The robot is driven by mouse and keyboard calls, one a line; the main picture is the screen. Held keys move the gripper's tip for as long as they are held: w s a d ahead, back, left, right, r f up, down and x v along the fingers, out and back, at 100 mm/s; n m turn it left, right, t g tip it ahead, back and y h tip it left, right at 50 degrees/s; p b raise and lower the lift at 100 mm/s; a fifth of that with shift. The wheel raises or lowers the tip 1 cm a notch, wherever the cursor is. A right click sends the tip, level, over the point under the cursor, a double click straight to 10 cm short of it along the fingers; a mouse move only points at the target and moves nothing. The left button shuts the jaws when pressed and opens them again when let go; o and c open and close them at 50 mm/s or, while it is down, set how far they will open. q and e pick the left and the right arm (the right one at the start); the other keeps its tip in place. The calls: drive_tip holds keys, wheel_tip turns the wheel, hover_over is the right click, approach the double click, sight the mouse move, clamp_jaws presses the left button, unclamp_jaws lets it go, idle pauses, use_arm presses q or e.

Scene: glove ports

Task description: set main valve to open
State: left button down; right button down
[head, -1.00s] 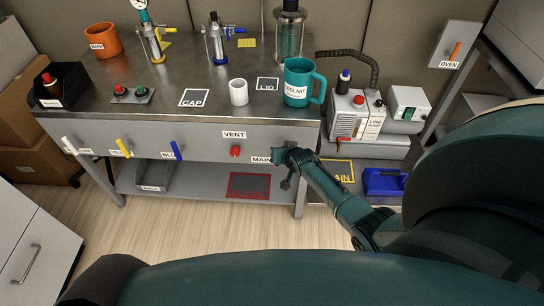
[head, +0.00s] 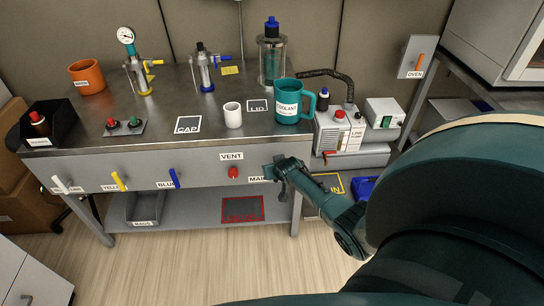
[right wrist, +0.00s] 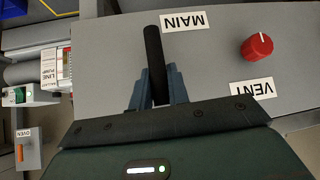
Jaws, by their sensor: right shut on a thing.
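The main valve shows as a black lever (right wrist: 153,50) beside the MAIN label (right wrist: 184,21) in the right wrist view. My right gripper (right wrist: 156,85) has its two fingers closed around this lever, one on each side. The lever's far end sticks out past the fingertips, and its near end is hidden by the gripper body. In the head view my right gripper (head: 279,170) is at the right end of the bench's front panel, just right of the MAIN label (head: 258,179), and covers most of the valve. My left gripper is not in view.
A teal coolant mug (head: 294,103) stands above on the bench top. The line pump (head: 338,133) is to the right.

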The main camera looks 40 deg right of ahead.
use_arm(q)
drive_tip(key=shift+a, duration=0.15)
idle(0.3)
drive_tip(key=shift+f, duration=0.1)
use_arm(e)
drive_tip(key=c, duration=1.3)
unclamp_jaws()
drive_tip(key=shift+c, duration=0.2)
drive_tip(key=shift+r, duration=0.15)
